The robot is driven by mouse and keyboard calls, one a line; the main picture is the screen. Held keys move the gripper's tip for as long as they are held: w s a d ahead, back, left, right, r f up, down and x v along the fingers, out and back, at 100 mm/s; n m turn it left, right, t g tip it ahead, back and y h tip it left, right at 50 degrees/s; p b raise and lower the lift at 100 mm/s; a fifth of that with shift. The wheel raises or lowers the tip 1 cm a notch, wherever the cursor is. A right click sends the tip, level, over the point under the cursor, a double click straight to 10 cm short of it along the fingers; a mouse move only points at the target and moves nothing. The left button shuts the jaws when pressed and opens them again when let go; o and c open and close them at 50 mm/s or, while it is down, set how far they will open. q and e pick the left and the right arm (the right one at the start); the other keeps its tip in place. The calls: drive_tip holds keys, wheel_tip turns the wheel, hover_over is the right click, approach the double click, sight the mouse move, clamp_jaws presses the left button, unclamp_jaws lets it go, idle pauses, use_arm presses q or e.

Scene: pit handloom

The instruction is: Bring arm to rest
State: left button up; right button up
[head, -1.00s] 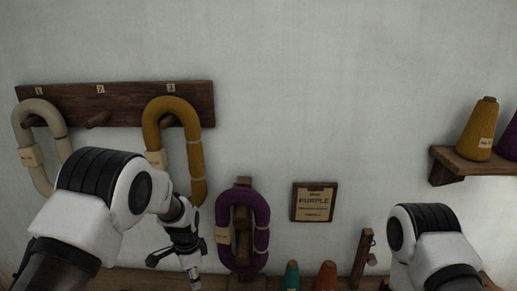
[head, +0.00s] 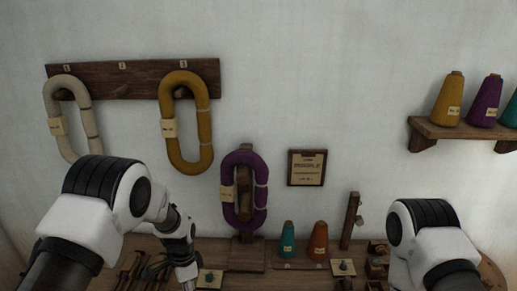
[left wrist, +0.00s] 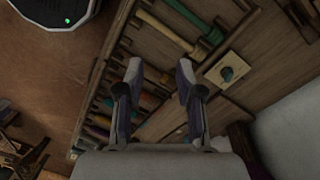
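My left arm comes in from the lower left of the head view. Its gripper points down over the bench by the tools, its fingertips not clear there. In the left wrist view my left gripper (left wrist: 160,78) is open, with nothing between its two fingers, above a rack of handled tools (left wrist: 165,30). My right arm (head: 432,240) shows at the lower right of the head view; its gripper is out of sight. A purple hank (head: 229,190) hangs on a wooden stand (head: 246,256), apart from the left gripper.
Cream (head: 51,97) and mustard (head: 203,125) hanks hang from a wall board (head: 130,80). A sign (head: 306,168) is right of the stand. Teal (head: 288,240) and orange (head: 318,240) cones stand on the bench. A shelf (head: 455,130) holds more cones at right.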

use_arm(q)
drive_tip(key=s+a+f+n+g+b, duration=0.1)
drive_tip(key=s+a+f+g+b, duration=0.15)
drive_tip(key=s+f, duration=0.75)
drive_tip(key=s+a+f+n+g+b, duration=0.1)
drive_tip(key=s+a+f+n+b, duration=0.15)
drive_tip(key=s+f, duration=0.7)
drive_tip(key=s+a+r+n+t+b, duration=0.1)
drive_tip(key=s+n+t, duration=0.3)
drive_tip(key=s+n, duration=0.5)
drive_tip(key=s+b, duration=0.1)
drive_tip(key=s, duration=0.3)
drive_tip(key=shift+r+t, duration=0.35)
drive_tip(key=shift+r, duration=0.05)
drive_tip(key=shift+a, duration=0.1)
